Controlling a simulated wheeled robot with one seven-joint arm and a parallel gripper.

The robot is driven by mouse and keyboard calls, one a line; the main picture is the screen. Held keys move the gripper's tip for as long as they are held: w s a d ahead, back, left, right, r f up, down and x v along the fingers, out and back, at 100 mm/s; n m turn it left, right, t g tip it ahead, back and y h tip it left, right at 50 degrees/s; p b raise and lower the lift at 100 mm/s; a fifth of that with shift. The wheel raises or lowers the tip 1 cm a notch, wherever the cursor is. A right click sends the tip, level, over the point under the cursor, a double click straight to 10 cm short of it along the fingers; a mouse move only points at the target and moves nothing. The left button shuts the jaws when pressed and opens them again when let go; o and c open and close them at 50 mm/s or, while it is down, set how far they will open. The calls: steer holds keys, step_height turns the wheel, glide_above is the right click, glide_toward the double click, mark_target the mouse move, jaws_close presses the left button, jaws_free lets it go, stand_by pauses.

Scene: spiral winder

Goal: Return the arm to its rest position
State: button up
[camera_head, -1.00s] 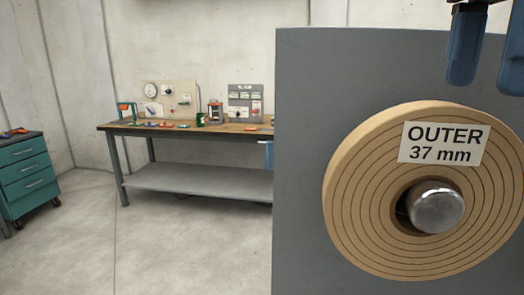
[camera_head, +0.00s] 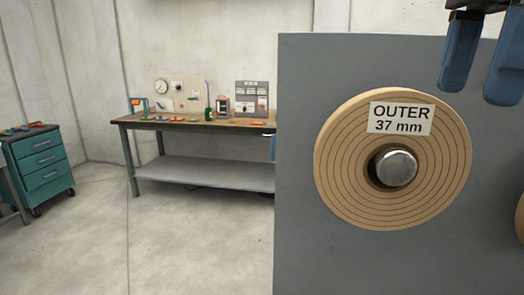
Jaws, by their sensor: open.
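My gripper (camera_head: 484,85) hangs at the top right of the head view. Its two blue fingers point down and stand apart with nothing between them. It is to the upper right of a wooden disc (camera_head: 345,165) and apart from it in the picture. The disc has dark spiral rings, a label reading "OUTER 37 mm" (camera_head: 401,117) and a metal hub (camera_head: 396,168) at its centre. It is on the front of a grey upright panel (camera_head: 300,240). The rest of my arm is mostly out of view.
A workbench (camera_head: 150,123) with small tools and instrument boards stands behind, left of the panel. A teal drawer cabinet (camera_head: 42,172) on castors is at the far left. The edge of another tan round thing (camera_head: 520,218) shows at the right. The floor between is clear.

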steer(key=w+a+f+m+t+y, duration=0.25)
steer(key=w+a+f+y, duration=0.2)
steer(key=a+y, duration=0.3)
steer(key=w+a+f+m+t+y, duration=0.1)
steer(key=w+a+f+t+y, duration=0.2)
steer(key=a+f+y, duration=0.4)
step_height(320, 180, down, 11)
steer(key=s+d+m+t+h, duration=0.15)
steer(key=m+t+h, duration=0.25)
steer(key=m+t, duration=0.7)
steer(key=s+d+f+m+h, duration=0.3)
steer(key=s+d+f+h, duration=0.15)
steer(key=s+f, duration=0.4)
steer(key=s+d+f+m+h, duration=0.3)
steer(key=s+f+h, duration=0.2)
steer(key=s+f, duration=0.35)
steer(key=s+d+n+g+h, duration=0.1)
steer(key=s+d+n, duration=0.1)
steer(key=s, duration=0.8)
steer(key=s+d+n+g, duration=0.1)
steer(key=s+d, duration=0.3)
steer(key=s, duration=0.6)
steer(key=shift+d+r+n+h, duration=0.3)
steer(key=shift+r+n+h, duration=0.1)
steer(key=shift+n, duration=0.45)
